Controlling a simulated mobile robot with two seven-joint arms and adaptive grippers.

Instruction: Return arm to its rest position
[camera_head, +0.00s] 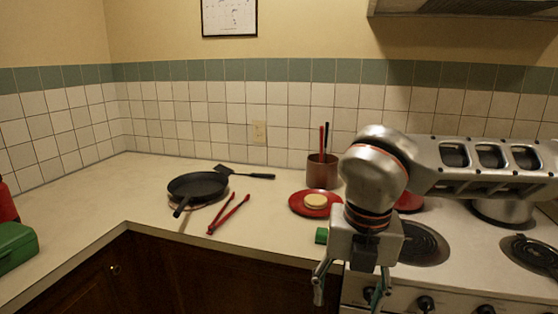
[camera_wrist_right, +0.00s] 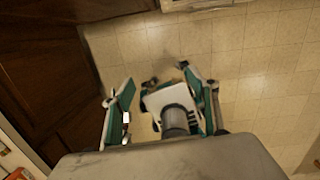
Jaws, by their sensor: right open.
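My right arm comes in from the right in the head view. Its gripper (camera_head: 350,287) hangs pointing down in front of the counter's front edge, by the stove. Its two fingers are spread apart, with nothing between them. In the right wrist view the open fingers (camera_wrist_right: 163,108) point down over the tiled floor (camera_wrist_right: 250,60). My left gripper is not in view.
The counter holds a black pan (camera_head: 197,186), red tongs (camera_head: 228,215), a black spatula (camera_head: 245,175), a red plate (camera_head: 300,205), a copper-coloured utensil pot (camera_head: 322,172) and a green block (camera_head: 321,236). Stove burners (camera_head: 425,243) lie right. Dark cabinets (camera_wrist_right: 45,70) stand beside the floor.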

